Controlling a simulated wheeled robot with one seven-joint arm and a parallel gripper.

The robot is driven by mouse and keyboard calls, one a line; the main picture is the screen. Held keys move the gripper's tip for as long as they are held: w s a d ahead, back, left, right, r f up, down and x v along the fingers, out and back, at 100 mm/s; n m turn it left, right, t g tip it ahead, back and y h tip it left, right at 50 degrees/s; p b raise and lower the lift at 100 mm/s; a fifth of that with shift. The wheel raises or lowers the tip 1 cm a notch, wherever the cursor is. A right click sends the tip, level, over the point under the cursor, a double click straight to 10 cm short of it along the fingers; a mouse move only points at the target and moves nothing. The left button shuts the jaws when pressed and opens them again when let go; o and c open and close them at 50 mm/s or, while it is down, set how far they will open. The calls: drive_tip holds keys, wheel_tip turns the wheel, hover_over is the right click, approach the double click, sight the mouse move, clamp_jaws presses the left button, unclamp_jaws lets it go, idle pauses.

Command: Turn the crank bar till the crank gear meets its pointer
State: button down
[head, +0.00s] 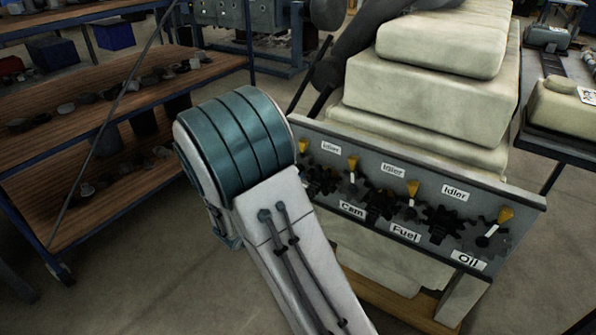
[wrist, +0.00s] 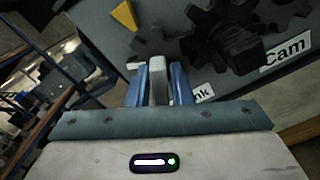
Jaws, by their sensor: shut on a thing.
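My gripper (wrist: 157,78) shows in the wrist view with its two blue fingers closed on either side of a grey upright bar, the crank bar (wrist: 157,67). A yellow pointer (wrist: 124,15) is up and left of the bar. Dark gear teeth show behind and right of the bar; I cannot tell which belong to the crank gear. The label ending in "nk" (wrist: 204,93) is partly hidden by my right finger. In the head view my arm hides the gripper, the bar and the crank label; the leftmost yellow pointer (head: 303,147) shows beside the arm.
The grey gear panel (head: 527,198) carries several dark gears, pointers and labels, among them Cam (head: 352,209), Fuel (head: 405,232) and Oil (head: 467,261). A pale engine block (head: 430,95) rises behind it. A wooden shelf rack (head: 70,110) stands at left. Floor is open at lower right.

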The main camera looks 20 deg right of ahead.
drive_tip(key=shift+f+m+b, duration=0.35)
drive_tip(key=shift+m+b, duration=0.35)
drive_tip(key=shift+b, duration=0.5)
drive_tip(key=shift+m+b, duration=0.8)
drive_tip(key=shift+b, duration=0.25)
drive_tip(key=shift+r+m, duration=0.25)
drive_tip(key=shift+m, duration=0.05)
drive_tip(key=c, duration=1)
unclamp_jaws()
drive_tip(key=shift+r, duration=0.1)
drive_tip(key=shift+o, duration=0.2)
drive_tip(key=v, duration=0.7)
